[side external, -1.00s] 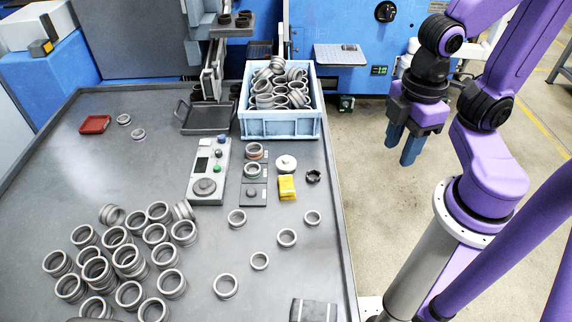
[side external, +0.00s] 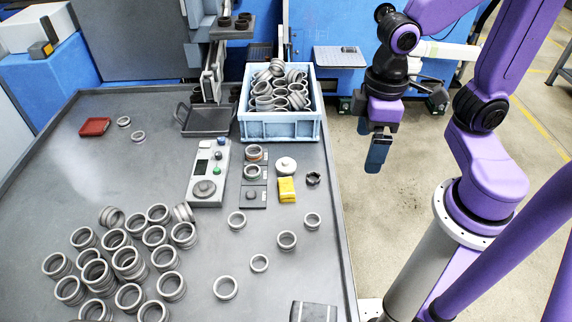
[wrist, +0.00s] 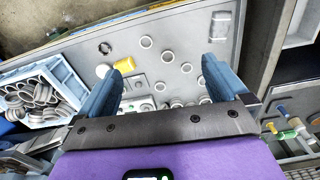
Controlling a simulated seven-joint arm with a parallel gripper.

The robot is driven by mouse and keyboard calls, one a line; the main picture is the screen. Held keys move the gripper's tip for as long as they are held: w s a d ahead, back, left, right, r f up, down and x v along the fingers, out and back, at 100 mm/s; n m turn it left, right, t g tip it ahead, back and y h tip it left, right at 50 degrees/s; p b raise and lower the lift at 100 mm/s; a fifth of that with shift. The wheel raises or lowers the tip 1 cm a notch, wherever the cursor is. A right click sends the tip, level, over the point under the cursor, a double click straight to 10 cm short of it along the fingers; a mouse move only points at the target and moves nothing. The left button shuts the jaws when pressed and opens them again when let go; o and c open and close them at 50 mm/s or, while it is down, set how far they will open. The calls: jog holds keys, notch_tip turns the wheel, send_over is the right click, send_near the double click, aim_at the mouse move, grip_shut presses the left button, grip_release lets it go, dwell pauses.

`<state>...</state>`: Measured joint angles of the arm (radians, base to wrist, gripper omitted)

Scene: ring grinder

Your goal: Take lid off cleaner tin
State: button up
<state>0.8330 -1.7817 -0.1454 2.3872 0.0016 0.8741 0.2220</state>
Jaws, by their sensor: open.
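The cleaner tin appears to be the small round white tin (side external: 286,164) on the table, with its pale lid on top. It stands behind the yellow cloth (side external: 286,189). In the wrist view the tin (wrist: 101,70) is small, close beside the left finger, and the yellow cloth (wrist: 124,65) shows next to it. My gripper (side external: 377,158) is empty, fingers pointing down, beyond the table's right edge and well right of the tin. Its two blue fingers stand wide apart in the wrist view (wrist: 165,68).
A blue crate (side external: 280,128) full of metal rings stands behind the tin. A black ring (side external: 313,178) lies right of it, and a gauge plate (side external: 254,180) with rings left. A control box (side external: 208,175) is further left. Several loose rings lie in front.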

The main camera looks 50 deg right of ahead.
jog(key=w+a+f+m, duration=0.1)
jog(key=w+f+m, duration=0.1)
jog(key=w+m, duration=0.65)
jog(key=m, duration=1.5)
send_over(285, 161)
notch_tip(285, 161, down, 12)
jog(key=f, duration=1.1)
jog(key=shift+d+f, duration=0.2)
jog(key=shift+d, duration=0.05)
jog(key=shift+a+f, duration=0.2)
jog(key=shift+f, duration=2.75)
jog(key=c, duration=1.1)
